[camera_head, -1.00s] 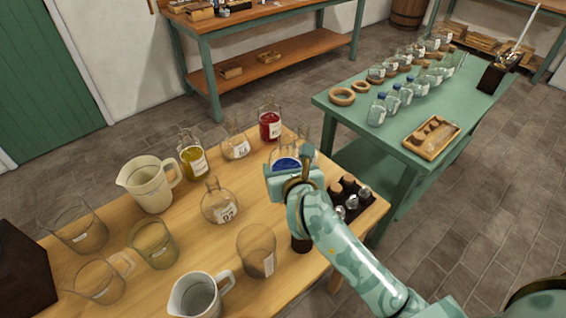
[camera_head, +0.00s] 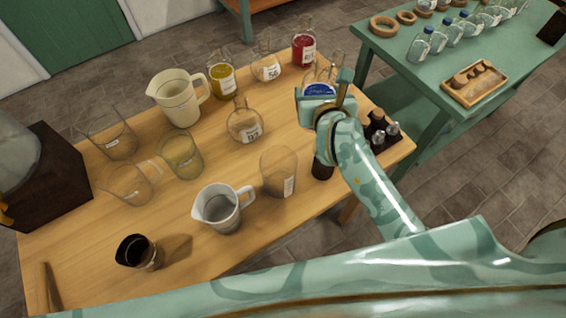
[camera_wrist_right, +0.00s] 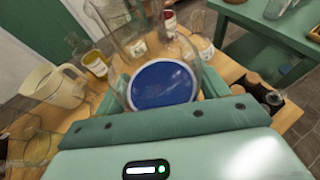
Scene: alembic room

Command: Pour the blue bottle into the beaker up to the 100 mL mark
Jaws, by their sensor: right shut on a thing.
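The blue bottle (camera_head: 319,89) is a clear glass flask with blue liquid, at the back right of the wooden table. My right gripper (camera_head: 325,108) is shut on it, and the bottle looks about upright. In the right wrist view the blue liquid (camera_wrist_right: 163,84) shows as a disc between the jaws. Whether the bottle is off the table is hidden. Several clear beaker-like glasses stand on the table: one at right (camera_head: 279,173), one in the middle (camera_head: 181,157), two at left (camera_head: 111,138) (camera_head: 131,185). The 100 mL mark cannot be made out. My left gripper is out of view.
A cream jug (camera_head: 178,100), a grey jug (camera_head: 221,208), yellow (camera_head: 222,78) and red (camera_head: 304,50) flasks and a round flask (camera_head: 244,125) crowd the table. A dark cup (camera_head: 136,252) stands in front. A dark rack (camera_head: 379,132) is beside my right gripper.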

